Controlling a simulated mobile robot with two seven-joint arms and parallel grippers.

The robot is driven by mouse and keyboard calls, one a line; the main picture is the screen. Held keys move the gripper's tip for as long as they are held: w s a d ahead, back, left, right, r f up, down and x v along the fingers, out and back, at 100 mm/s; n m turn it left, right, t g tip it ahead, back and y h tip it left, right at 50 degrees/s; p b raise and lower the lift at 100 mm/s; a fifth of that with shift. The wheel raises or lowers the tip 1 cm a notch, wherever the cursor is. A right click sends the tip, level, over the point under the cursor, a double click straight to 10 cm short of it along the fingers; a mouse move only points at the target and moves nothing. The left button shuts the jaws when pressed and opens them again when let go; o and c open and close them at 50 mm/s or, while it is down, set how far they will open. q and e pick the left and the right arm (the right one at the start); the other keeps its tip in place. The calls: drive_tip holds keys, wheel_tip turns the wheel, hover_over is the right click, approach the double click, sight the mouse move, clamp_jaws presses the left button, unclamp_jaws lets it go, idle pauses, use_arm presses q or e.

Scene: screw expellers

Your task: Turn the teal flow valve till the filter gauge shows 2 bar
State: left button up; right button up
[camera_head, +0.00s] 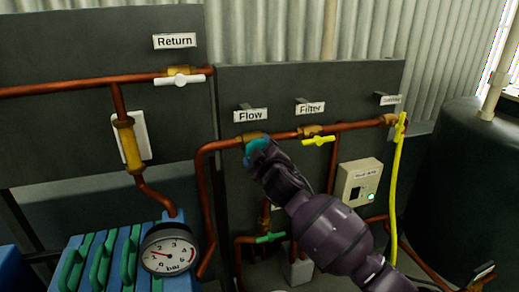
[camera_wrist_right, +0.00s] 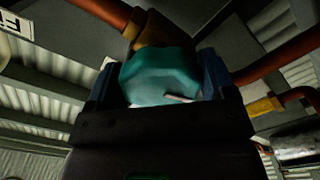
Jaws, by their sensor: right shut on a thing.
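The teal flow valve (camera_head: 258,149) sits on the copper pipe below the "Flow" label (camera_head: 250,115). My right gripper (camera_head: 261,160) reaches it from the lower right and is shut on it, hiding part of the knob. In the right wrist view the teal knob (camera_wrist_right: 160,75) lies between the two fingers of my right gripper (camera_wrist_right: 158,82), with the brass fitting behind it. The round white gauge (camera_head: 168,255) at the lower left has its needle pointing left, near the 1. My left gripper is not in view.
A white valve handle (camera_head: 180,81) is under "Return", and a yellow one (camera_head: 319,140) is under "Filter". A green handle (camera_head: 270,237) sits lower, close to my right arm. A switch box (camera_head: 360,182) with a green light and a yellow hose (camera_head: 396,190) are to the right.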

idle(0.4)
drive_tip(key=shift+n, duration=0.3)
drive_tip(key=o, duration=0.9)
drive_tip(key=shift+s, duration=0.15)
drive_tip(key=b+v, duration=0.1)
drive_tip(key=v, duration=0.9)
drive_tip(key=shift+s+d, duration=0.1)
drive_tip(key=shift+s, duration=0.2)
drive_tip(key=shift+r, duration=0.1)
